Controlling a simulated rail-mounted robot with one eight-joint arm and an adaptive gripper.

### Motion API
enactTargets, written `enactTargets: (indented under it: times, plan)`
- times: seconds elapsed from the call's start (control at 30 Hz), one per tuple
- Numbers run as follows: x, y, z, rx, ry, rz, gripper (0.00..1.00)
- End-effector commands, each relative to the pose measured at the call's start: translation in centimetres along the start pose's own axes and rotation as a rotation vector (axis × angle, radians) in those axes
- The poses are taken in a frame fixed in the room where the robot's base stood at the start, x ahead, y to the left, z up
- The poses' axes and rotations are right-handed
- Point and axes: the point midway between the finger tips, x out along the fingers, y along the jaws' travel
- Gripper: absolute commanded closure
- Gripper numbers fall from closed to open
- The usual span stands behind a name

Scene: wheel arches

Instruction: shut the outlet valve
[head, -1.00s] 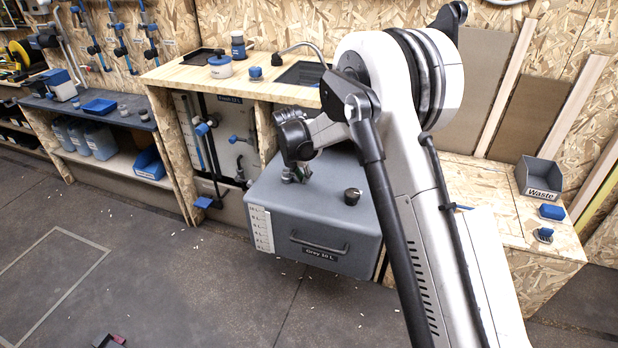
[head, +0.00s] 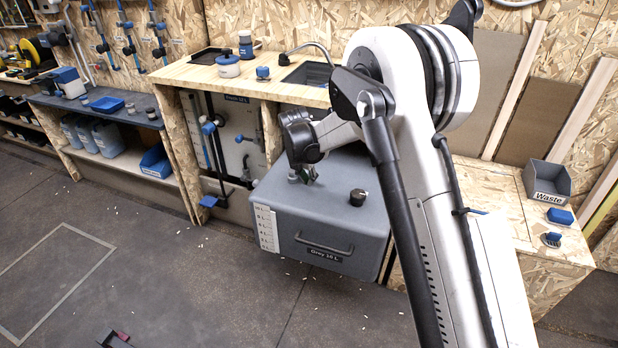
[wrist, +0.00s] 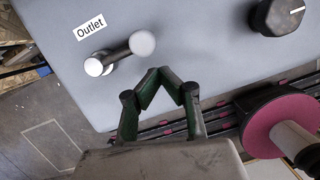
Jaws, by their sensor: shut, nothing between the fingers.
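The outlet valve is a short metal lever (wrist: 120,53) with a round pale knob, beside the "Outlet" label (wrist: 89,26) on the grey tank (wrist: 200,40). The lever points up and right from its pivot in the wrist view. My gripper (wrist: 168,74) is shut and empty, with its green-sided fingers meeting just below and right of the lever knob. A gap shows between them in the picture. The lever is hard to make out there, hidden by my wrist.
A black knob (wrist: 278,15) sits on the tank top, right of the lever. A handle (head: 323,243) is on the tank's front. The wooden bench (head: 195,76) stands close behind, with a blue-lidded pot (head: 228,68).

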Motion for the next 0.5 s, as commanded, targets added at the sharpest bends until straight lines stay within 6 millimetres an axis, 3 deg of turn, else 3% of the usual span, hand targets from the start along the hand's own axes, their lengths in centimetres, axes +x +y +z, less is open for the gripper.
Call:
enactTargets:
  times: [0.13, 0.3, 0.5]
  plan:
    - [-0.7, -0.8, -2.5, 0.002, 0.000, 0.000, 1.00]
    - [-4.9, -0.9, -2.1, 0.002, 0.000, 0.000, 1.00]
    - [-8.4, -1.2, -2.1, 0.002, 0.000, 0.000, 1.00]
